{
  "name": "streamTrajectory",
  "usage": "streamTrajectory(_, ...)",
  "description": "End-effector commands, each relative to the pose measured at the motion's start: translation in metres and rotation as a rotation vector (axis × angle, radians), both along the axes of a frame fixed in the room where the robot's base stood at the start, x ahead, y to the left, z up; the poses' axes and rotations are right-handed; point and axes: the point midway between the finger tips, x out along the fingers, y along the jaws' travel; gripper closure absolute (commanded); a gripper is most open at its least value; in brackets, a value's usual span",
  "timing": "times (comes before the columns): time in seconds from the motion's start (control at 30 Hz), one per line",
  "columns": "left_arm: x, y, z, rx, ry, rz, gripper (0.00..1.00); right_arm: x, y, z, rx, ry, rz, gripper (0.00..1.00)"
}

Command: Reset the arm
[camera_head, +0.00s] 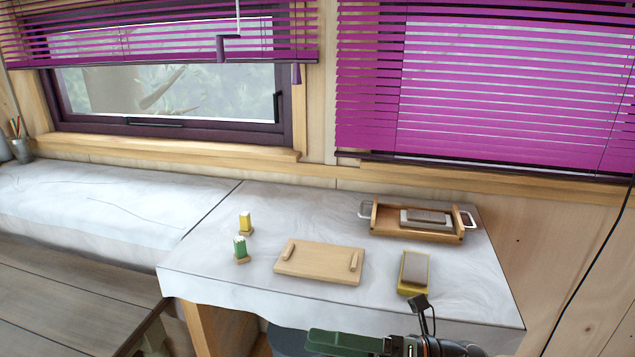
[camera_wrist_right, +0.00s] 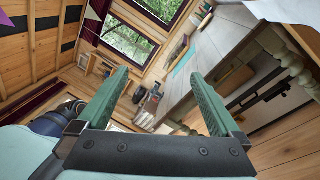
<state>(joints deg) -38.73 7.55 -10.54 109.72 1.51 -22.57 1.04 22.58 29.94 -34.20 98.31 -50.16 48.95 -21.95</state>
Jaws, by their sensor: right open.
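My right gripper (camera_head: 318,341) comes in at the bottom of the head view, in front of the white-covered table (camera_head: 210,280). Its green fingers point left. In the right wrist view the two green fingers of my right gripper (camera_wrist_right: 158,80) stand wide apart, with nothing between them. My left gripper is in neither view.
On the table are a wooden board (camera_head: 315,262) with two small bars, yellow-topped (camera_head: 245,222) and green-topped (camera_head: 240,247) pieces, a yellow-edged block (camera_head: 414,271), and a wooden tray (camera_head: 390,220) with metal handles. A cushioned bench (camera_head: 90,215) adjoins on the left.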

Motion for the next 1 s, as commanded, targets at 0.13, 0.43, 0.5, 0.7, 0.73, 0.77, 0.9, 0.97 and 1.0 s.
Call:
streamTrajectory(0.13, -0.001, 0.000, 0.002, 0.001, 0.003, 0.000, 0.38, 0.018, -0.016, -0.015, 0.292, 0.404, -0.229, 0.00)
streamTrajectory(0.43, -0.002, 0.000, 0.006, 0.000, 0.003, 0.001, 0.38, 0.013, -0.099, -0.150, 0.759, 1.288, -0.742, 0.00)
streamTrajectory(0.5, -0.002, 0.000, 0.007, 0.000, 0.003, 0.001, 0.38, -0.011, -0.118, -0.194, 0.848, 1.495, -0.867, 0.00)
streamTrajectory(0.7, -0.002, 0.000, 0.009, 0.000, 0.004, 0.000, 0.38, -0.093, -0.148, -0.283, 1.017, 1.935, -1.143, 0.00)
streamTrajectory(0.73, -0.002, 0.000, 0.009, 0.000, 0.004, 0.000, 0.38, -0.103, -0.149, -0.291, 1.032, 1.978, -1.171, 0.00)
streamTrajectory(0.77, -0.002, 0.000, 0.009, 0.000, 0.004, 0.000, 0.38, -0.112, -0.151, -0.297, 1.044, 2.015, -1.195, 0.00)
streamTrajectory(0.9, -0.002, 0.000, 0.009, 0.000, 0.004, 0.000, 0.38, -0.129, -0.154, -0.308, 1.068, 2.081, -1.239, 0.00)
streamTrajectory(0.97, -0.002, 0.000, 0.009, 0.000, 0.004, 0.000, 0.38, -0.129, -0.154, -0.308, 1.068, 2.081, -1.239, 0.00)
streamTrajectory(1.0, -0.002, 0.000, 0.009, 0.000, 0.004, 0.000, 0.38, -0.129, -0.154, -0.308, 1.068, 2.081, -1.239, 0.00)
